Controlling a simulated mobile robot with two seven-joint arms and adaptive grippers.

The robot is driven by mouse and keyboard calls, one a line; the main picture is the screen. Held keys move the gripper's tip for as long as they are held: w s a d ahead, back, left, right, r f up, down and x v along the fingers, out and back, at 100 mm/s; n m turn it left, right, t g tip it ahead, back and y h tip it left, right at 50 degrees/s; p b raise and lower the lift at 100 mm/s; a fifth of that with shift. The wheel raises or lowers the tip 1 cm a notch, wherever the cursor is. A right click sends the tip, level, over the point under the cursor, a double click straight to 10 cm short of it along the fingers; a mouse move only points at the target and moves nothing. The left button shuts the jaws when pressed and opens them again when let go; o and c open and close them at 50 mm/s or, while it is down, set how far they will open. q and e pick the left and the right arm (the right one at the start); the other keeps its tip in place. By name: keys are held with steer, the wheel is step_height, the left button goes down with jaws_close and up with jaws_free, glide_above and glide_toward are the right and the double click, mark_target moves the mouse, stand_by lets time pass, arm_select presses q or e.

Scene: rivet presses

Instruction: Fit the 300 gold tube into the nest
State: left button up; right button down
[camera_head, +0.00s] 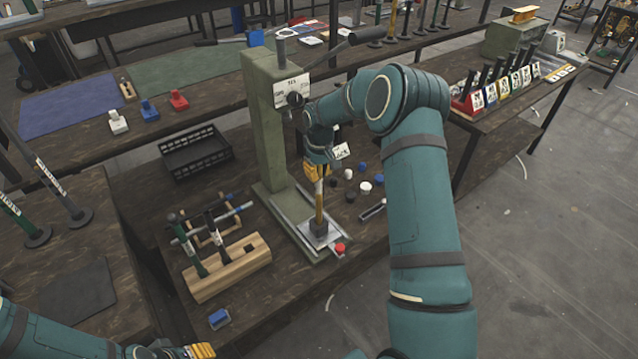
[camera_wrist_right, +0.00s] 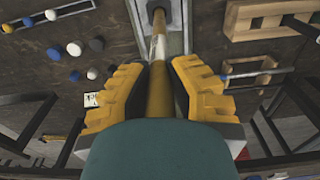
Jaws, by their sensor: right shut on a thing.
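The gold tube (camera_head: 319,207) stands about upright at the base of the green press (camera_head: 264,125). My right gripper (camera_head: 317,172) is shut on its upper part, under the press head. In the right wrist view the tube (camera_wrist_right: 159,60) runs between the yellow fingers of my right gripper (camera_wrist_right: 159,92) toward the grey base plate (camera_wrist_right: 177,35). The tube's lower end is at the nest block (camera_head: 319,231); I cannot tell whether it is seated. My left gripper (camera_head: 200,351) is at the bottom edge, only partly visible.
A wooden block rack (camera_head: 228,270) with handled tools stands left of the press. A black crate (camera_head: 195,153) is behind it. Several small caps (camera_head: 365,187) lie right of the press, and a red cap (camera_head: 340,247) sits by the plate.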

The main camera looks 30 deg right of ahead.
mark_target(319, 181)
steer(key=shift+f, duration=1.6)
steer(key=shift+b, duration=0.3)
steer(key=shift+f, duration=0.2)
steer(key=c, duration=1)
jaws_free()
steer(key=shift+r, duration=0.15)
